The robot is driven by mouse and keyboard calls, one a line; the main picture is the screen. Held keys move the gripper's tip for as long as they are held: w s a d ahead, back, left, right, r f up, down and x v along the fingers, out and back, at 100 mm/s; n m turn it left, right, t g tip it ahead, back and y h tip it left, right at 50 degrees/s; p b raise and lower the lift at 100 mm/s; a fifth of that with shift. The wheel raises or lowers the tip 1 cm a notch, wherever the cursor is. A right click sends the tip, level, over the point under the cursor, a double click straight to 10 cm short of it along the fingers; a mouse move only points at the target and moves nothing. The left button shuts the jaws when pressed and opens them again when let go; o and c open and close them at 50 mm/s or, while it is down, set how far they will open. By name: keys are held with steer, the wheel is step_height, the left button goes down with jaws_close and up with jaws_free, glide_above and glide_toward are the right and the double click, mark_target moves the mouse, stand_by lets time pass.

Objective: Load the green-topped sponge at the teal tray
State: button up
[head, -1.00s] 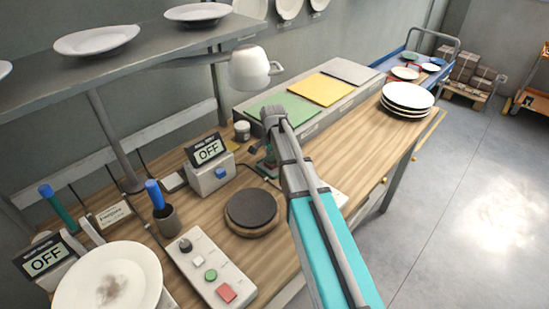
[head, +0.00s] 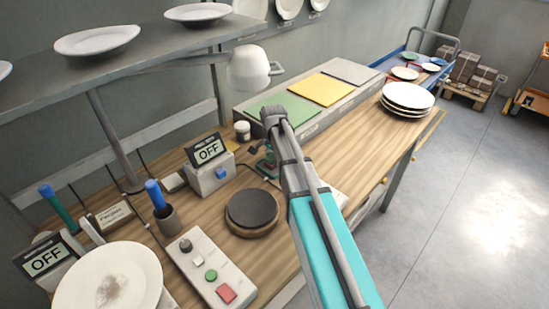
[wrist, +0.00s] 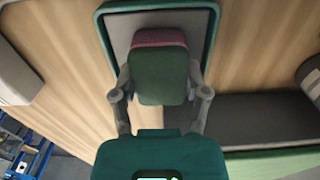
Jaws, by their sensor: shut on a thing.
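My gripper (wrist: 160,85) is shut on the green-topped sponge (wrist: 160,76), whose sides look pinkish red. The fingers press on its left and right sides in the wrist view. The teal tray (wrist: 212,28), with a teal rim and a grey inside, lies on the wooden bench behind the sponge in that view. The sponge overlaps the tray's near edge; I cannot tell whether they touch. In the head view my gripper (head: 264,150) is small and partly hidden by my arm, low over the bench near the tray.
A long grey box with green (head: 284,110), yellow and grey pads stands beyond the gripper. A lamp (head: 249,68) hangs nearby. A dark round disc (head: 252,208), a control panel (head: 210,268) and an OFF display (head: 208,150) are close by. Stacked plates (head: 407,98) stand at the far right.

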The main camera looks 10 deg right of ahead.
mark_target(273, 157)
steer(key=shift+r+p, duration=3.35)
steer(key=shift+r, duration=0.1)
steer(key=shift+w, duration=0.1)
